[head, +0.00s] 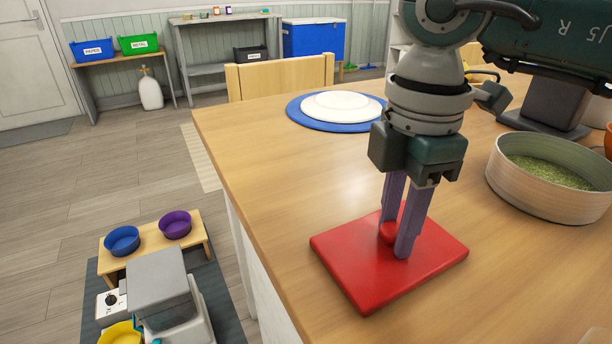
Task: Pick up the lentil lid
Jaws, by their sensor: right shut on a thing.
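A flat red square lid (350,270) with a small round red knob lies on the wooden table near its front left edge. I take it to be the lentil lid; no label shows. My right gripper (398,236) points down over the lid's middle. Its two purple fingers are closed on the knob, one on each side, and partly hide it. The lid looks flat on the tabletop, and I see no clear gap under it. My left gripper is not in view.
A round wooden container (540,205) with green contents stands open at the right. A white round piece on a blue disc (308,118) lies at the back. A chair back (280,76) stands behind the table. The tabletop (260,165) left of the lid is clear.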

